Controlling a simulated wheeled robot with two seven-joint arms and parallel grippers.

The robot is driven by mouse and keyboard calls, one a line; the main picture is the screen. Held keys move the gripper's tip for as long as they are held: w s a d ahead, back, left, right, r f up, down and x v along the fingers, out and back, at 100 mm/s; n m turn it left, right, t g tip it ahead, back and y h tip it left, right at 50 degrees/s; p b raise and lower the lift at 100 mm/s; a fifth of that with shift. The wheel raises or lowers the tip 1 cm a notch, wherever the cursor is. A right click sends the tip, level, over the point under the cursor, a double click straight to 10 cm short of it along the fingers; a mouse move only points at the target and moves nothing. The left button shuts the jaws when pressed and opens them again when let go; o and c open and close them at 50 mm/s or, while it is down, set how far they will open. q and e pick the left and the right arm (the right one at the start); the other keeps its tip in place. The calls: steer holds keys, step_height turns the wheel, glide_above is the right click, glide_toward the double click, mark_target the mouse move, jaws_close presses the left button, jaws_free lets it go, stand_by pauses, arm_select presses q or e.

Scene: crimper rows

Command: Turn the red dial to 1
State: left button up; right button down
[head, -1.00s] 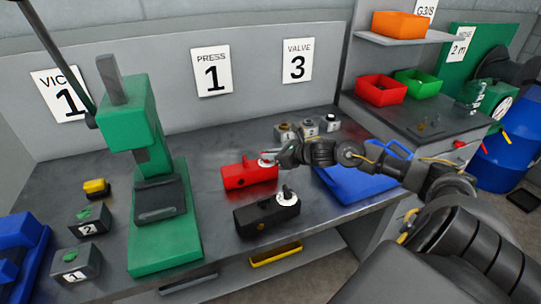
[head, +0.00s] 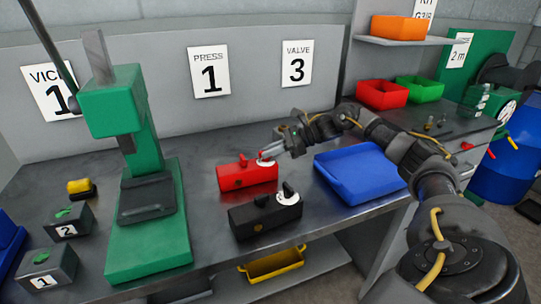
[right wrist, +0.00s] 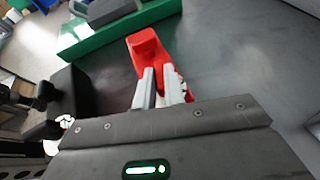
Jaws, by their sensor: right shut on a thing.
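A red box (head: 235,179) stands on the grey bench, with a white round dial (head: 266,162) on its top right end. My right gripper (head: 263,153) reaches in from the right and is shut on the dial's knob. In the right wrist view the two grey fingers (right wrist: 160,80) sit close together over the near end of the red box (right wrist: 147,50). The fingers hide the knob, so the dial's setting and numbers cannot be read. My left gripper is out of view.
A black box (head: 258,224) with its own white dial (head: 288,194) stands close in front of the red one. A blue tray (head: 376,194) lies to the right. A green press (head: 145,245) stands to the left. Bare bench lies behind the red box.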

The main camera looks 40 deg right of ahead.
steer(key=shift+n+g+y, duration=0.4)
steer(key=shift+n+g, duration=0.2)
steer(key=c, duration=1.5)
jaws_free()
steer(key=shift+w, duration=0.1)
steer(key=shift+v, duration=5.45)
